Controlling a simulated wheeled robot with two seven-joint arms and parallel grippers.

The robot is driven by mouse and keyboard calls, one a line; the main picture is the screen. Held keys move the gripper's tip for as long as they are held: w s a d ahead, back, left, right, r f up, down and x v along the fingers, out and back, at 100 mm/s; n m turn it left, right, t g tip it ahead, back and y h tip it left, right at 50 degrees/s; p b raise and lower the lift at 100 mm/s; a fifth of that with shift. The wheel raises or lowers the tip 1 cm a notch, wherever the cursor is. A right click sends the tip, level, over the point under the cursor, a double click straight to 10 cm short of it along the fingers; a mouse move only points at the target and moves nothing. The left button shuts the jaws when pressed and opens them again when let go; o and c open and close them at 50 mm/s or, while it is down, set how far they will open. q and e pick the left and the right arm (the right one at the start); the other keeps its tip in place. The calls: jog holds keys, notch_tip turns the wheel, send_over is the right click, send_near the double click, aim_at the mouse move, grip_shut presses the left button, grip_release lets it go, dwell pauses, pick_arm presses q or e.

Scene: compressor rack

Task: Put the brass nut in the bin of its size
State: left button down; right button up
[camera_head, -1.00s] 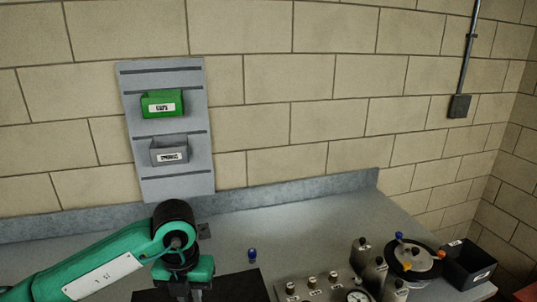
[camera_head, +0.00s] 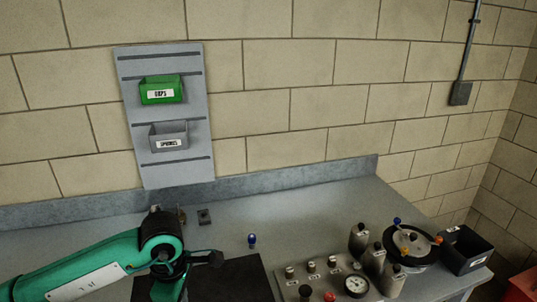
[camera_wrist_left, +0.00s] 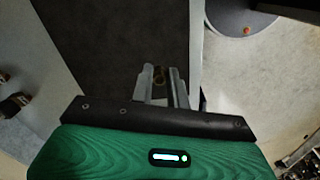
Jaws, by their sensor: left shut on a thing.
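My left gripper (camera_wrist_left: 161,78) is shut on a small brass piece, which looks like the brass nut (camera_wrist_left: 160,74), held between the fingertips in the left wrist view. In the head view my left gripper (camera_head: 208,258) is at the lower left, over the dark mat (camera_head: 232,280); the nut cannot be made out there. A green bin (camera_head: 161,92) and a grey bin (camera_head: 168,137) hang on a grey wall panel behind the bench. Their small labels seem to read CAPS and SPRINGS. My right gripper is not in view.
A blue-topped peg (camera_head: 252,240) and a small dark block (camera_head: 204,217) stand on the bench (camera_head: 310,217). At the right are a gauge panel (camera_head: 325,283), several grey cylinders, a round fixture (camera_head: 410,243) with coloured knobs and a black bin (camera_head: 465,250). The middle back is clear.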

pick_arm(q)
jog(key=m, duration=0.3)
jog(key=f+m, duration=0.1)
jog(key=shift+s+a+f+m, duration=0.1)
jog(key=shift+s+a+m, duration=0.2)
jog(key=shift+a+m, duration=0.1)
jog(key=f+m, duration=0.1)
jog(key=m, duration=0.3)
jog(key=s+a+f+m, duration=0.1)
jog(key=m, duration=0.3)
jog(key=s+m, duration=0.1)
jog(key=m, duration=0.3)
jog(key=shift+a+f+m, duration=0.3)
jog(key=shift+f+m, duration=0.1)
